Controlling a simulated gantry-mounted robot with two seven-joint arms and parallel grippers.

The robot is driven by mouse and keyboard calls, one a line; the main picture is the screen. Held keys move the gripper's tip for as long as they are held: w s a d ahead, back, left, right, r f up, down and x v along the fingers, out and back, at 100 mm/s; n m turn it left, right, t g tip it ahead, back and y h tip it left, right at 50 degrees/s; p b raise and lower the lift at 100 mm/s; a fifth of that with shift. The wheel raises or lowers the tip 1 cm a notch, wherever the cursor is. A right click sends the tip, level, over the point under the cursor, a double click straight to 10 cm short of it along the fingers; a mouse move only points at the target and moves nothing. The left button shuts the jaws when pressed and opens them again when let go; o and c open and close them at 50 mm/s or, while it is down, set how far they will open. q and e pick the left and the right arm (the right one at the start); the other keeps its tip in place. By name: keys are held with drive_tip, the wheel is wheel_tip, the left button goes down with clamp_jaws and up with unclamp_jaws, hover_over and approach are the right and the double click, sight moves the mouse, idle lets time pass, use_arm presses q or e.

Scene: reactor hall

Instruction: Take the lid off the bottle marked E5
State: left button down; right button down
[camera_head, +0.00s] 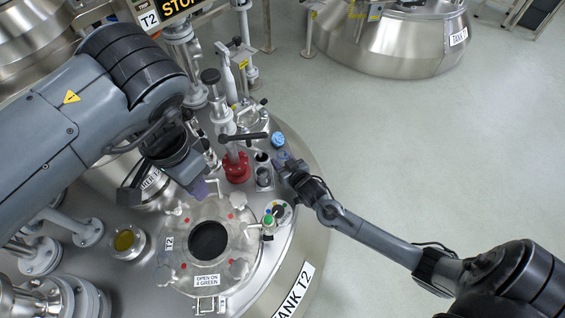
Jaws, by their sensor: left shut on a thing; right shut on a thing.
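No label reading E5 is legible in the head view, so I cannot tell which bottle is E5. My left gripper (196,184) hangs over the tank top, left of the red valve. It is shut, with a small purple-grey piece (201,190) at its tip, largely hidden by the gripper. My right gripper (287,168) is shut at the right rim of the tank top. A small blue thing (282,156) shows at its fingertips, mostly hidden. A blue-capped item (278,140) stands just behind it. A small holder with dark round openings (263,172) is left of my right gripper.
A red valve base (236,168) with a dark T-handle (243,137) stands between the grippers. In front are a round dark hatch opening (209,241) and a green-topped fitting (268,220). Tall pipes and valves crowd the back. The floor (400,150) at right is clear.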

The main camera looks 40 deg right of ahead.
drive_tip(key=shift+w, duration=0.1)
drive_tip(key=c, duration=0.6)
unclamp_jaws()
drive_tip(key=shift+f, duration=0.1)
drive_tip(key=shift+o, duration=0.2)
